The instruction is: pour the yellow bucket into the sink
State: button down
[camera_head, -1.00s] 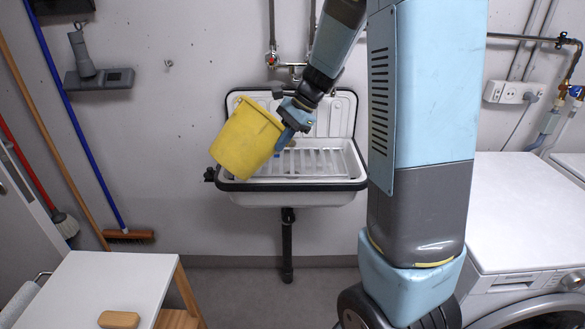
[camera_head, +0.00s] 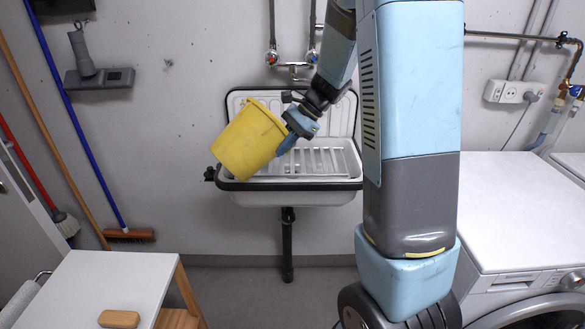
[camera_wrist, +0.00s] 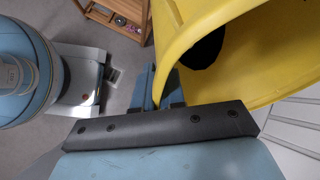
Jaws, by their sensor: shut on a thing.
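The yellow bucket (camera_head: 248,141) is tilted, its open rim up and to the right, in front of and over the left part of the white sink (camera_head: 300,197). My gripper (camera_head: 287,144) is shut on the bucket at its right side near the rim. In the wrist view the bucket (camera_wrist: 262,45) fills the upper right, and my gripper's fingers (camera_wrist: 168,85) meet its rim. A dark patch or thing shows inside the bucket. The sink's grid (camera_head: 325,160) is bare where it shows. No stream from the bucket is visible.
A tap (camera_head: 294,68) and pipes are on the wall above the sink. A white washing machine (camera_head: 515,215) stands at the right, and a white-topped table (camera_head: 95,285) at the front left. Brooms (camera_head: 128,234) lean on the left wall. Floor below the sink is clear.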

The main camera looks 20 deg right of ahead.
jog(key=shift+w+d+f+g+y, duration=0.1)
jog(key=shift+d+f+y, duration=0.1)
jog(key=shift+f+y, duration=0.3)
jog(key=shift+w+d+f+g+y, duration=0.1)
jog(key=shift+d+f+y, duration=0.1)
jog(key=shift+f+y, duration=0.35)
jog(key=shift+d+f+g+y, duration=0.1)
jog(key=shift+d+f+y, duration=0.2)
jog(key=shift+f, duration=0.35)
